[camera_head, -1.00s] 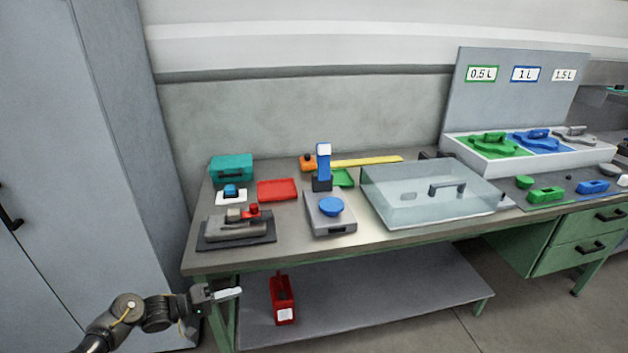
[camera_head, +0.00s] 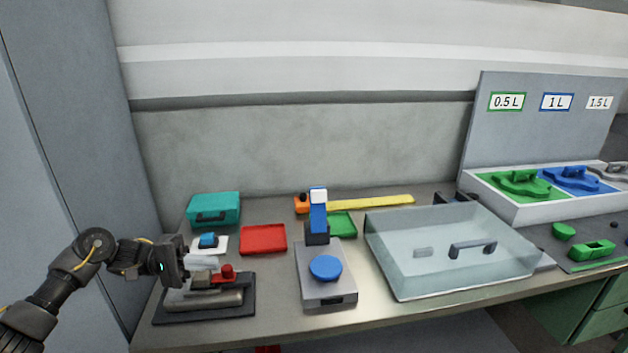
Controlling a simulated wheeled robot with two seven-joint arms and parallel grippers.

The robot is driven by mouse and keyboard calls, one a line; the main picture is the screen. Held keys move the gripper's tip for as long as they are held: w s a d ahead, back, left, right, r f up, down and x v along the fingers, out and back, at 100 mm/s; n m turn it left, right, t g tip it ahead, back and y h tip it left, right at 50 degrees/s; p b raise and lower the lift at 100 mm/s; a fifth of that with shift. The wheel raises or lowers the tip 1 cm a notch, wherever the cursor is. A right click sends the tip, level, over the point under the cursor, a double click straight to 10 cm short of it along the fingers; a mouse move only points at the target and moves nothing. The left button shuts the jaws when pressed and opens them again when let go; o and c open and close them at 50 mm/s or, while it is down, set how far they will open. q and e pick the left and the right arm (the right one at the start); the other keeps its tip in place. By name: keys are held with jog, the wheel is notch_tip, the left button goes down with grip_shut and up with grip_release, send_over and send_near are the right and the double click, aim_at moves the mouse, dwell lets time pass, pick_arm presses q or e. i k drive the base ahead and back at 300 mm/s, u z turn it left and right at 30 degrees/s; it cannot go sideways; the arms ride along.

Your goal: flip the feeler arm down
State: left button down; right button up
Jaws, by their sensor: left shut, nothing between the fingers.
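A grey machine base (camera_head: 312,262) with a round blue disc (camera_head: 325,268) on top stands mid-table. An upright blue arm with a white top (camera_head: 318,213) rises from a dark block at its back. A second grey device with a red knob (camera_head: 228,272) lies on a black mat (camera_head: 240,312) at the left. I cannot tell for certain which part is the feeler arm. My left gripper (camera_head: 204,262) is shut and empty, at the left device's back left in the picture; I cannot tell whether it touches. My right gripper is not in view.
A teal box (camera_head: 214,208), a white tray with a blue piece (camera_head: 208,241) and a red tray (camera_head: 263,239) stand behind. A green tray (camera_head: 343,224) and a yellow strip (camera_head: 372,202) lie further back.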

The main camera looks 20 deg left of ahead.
aim_at(318, 200)
jog(key=i, duration=1.25)
